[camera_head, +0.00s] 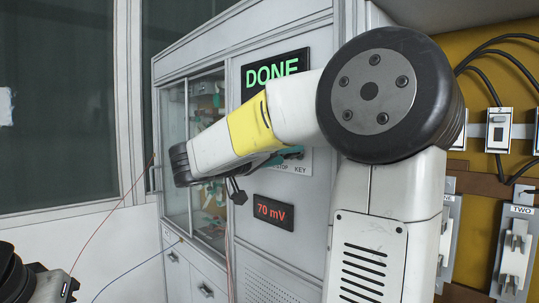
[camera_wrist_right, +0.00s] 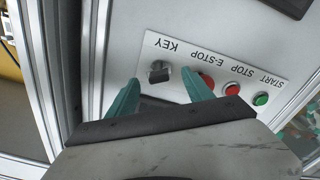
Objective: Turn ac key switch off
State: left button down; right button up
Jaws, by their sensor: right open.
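The key switch (camera_wrist_right: 158,72) is a dark knob on a silver base, under the upside-down KEY label on a white button panel (camera_wrist_right: 185,50) in the right wrist view. My right gripper (camera_wrist_right: 160,78) is open, its teal fingers on either side of the switch; I cannot tell whether they touch it. In the head view the right gripper (camera_head: 290,153) is at the panel, mostly behind my forearm, and the switch is hidden. A dark part of mine shows at the lower left; no left gripper fingers are visible.
The red E-STOP button (camera_wrist_right: 206,81) is close beside the right-hand finger. A red STOP button (camera_wrist_right: 232,89) and green START button (camera_wrist_right: 261,99) follow. The cabinet displays read DONE (camera_head: 270,72) and 70 mV (camera_head: 273,213). Thin wires (camera_head: 110,213) hang at the left.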

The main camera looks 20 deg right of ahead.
jog(key=shift+x, duration=1.35)
grip_shut()
jog(key=shift+n, duration=0.6)
jog(key=shift+w+f+n, duration=0.1)
jog(key=shift+f+n, duration=0.05)
jog(key=shift+n, duration=2.25)
jog(key=shift+f+n, duration=0.1)
jog(key=shift+n, duration=3)
